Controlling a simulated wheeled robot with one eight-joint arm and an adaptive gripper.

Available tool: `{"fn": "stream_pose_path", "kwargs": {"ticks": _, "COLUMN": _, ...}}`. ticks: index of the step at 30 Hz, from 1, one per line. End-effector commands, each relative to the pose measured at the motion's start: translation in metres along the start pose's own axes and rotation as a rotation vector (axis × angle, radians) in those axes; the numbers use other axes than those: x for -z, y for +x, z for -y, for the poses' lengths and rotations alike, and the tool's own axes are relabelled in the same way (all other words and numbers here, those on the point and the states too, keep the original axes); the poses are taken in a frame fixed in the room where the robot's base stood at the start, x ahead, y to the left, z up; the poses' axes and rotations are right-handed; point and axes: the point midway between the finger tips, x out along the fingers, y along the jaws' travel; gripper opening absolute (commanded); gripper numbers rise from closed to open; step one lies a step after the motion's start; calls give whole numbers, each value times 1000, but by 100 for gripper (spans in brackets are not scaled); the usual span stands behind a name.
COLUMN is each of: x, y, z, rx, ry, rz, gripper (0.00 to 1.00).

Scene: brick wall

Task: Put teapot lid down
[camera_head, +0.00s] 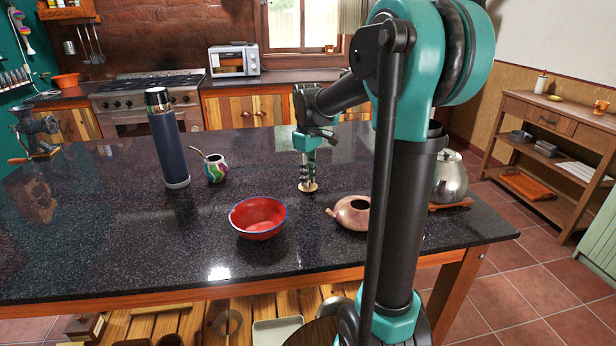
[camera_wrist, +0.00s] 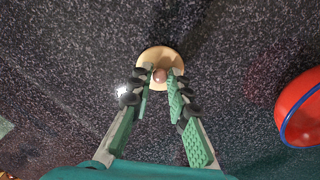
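The teapot lid is a small tan disc (camera_head: 307,187) with a round reddish-brown knob, which shows in the wrist view (camera_wrist: 160,76). My gripper (camera_head: 306,177) points straight down over it. In the wrist view my gripper's fingertips (camera_wrist: 161,79) close in on both sides of the knob, shut on it. The lid is level and at or just above the dark countertop (camera_head: 120,235); I cannot tell if it touches. The pinkish teapot (camera_head: 352,212) stands to the right of the lid, its top opening uncovered and its spout pointing left.
A red bowl with a blue rim (camera_head: 258,217) stands left of the lid, nearer the front; it also shows in the wrist view (camera_wrist: 300,108). A mate cup (camera_head: 215,167) and a tall flask (camera_head: 168,140) stand farther left. A metal kettle (camera_head: 450,178) is at right. The left front counter is clear.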

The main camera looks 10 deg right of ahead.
Motion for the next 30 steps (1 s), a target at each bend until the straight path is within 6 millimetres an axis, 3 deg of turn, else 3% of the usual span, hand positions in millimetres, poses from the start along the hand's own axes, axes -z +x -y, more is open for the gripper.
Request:
{"fn": "stream_pose_path", "kwargs": {"ticks": 3, "x": 0, "y": 0, "z": 0, "rx": 0, "ry": 0, "rz": 0, "gripper": 35}}
{"fn": "stream_pose_path", "kwargs": {"ticks": 16, "x": 0, "y": -10, "z": 0, "rx": 0, "ry": 0, "rz": 0, "gripper": 35}}
{"fn": "stream_pose_path", "kwargs": {"ticks": 30, "x": 0, "y": -98, "z": 0, "rx": 0, "ry": 0, "rz": 0, "gripper": 35}}
